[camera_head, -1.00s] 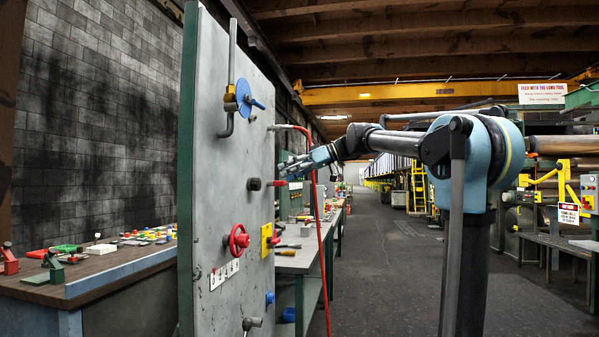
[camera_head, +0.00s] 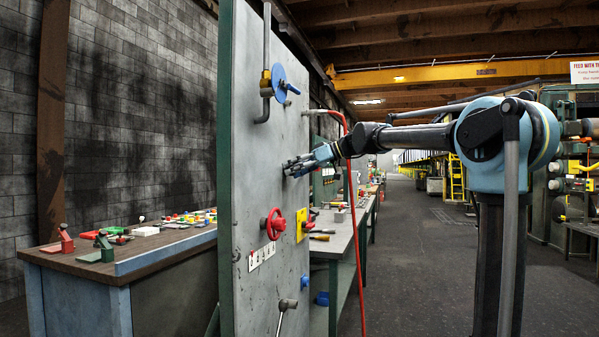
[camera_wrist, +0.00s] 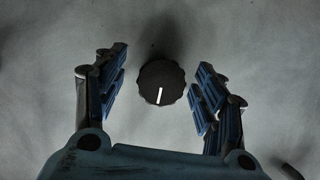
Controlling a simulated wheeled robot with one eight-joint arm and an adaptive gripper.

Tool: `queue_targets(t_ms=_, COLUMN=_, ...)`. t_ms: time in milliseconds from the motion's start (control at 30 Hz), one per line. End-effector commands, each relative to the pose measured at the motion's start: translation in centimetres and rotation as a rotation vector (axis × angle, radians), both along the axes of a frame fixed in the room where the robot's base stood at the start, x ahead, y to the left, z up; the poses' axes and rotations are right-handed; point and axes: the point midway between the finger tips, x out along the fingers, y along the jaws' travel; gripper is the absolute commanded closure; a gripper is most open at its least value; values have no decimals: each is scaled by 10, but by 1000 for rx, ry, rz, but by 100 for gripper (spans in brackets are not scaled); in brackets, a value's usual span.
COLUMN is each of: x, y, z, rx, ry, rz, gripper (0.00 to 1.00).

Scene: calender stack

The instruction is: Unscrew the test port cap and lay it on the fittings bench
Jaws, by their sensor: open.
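A round black fluted cap (camera_wrist: 162,82) with a white line on its face stands out from the grey panel in the wrist view. I take it for the test port cap, but no label shows. My gripper (camera_wrist: 159,88) is open, with one blue finger on each side of the cap and a gap to both. In the head view, my gripper (camera_head: 294,167) is at the panel's face and hides the cap. A grey-topped bench (camera_head: 340,243) holding tools stands behind the panel; I cannot tell whether it is the fittings bench.
The upright panel (camera_head: 255,190) carries a red handwheel (camera_head: 273,224) below my gripper, a blue-handled valve (camera_head: 279,84) above and a grey-knobbed lever (camera_head: 287,304) low down. A red hose (camera_head: 355,215) hangs close right. A wooden table (camera_head: 150,245) with coloured parts stands left.

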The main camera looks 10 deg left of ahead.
Motion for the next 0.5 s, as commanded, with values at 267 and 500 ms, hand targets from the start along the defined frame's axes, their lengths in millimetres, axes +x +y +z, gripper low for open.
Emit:
queue_targets(t_ms=267, x=0, y=0, z=0, rx=0, ry=0, rz=0, gripper=52)
queue_targets(t_ms=500, x=0, y=0, z=0, rx=0, ry=0, rz=-1, gripper=84)
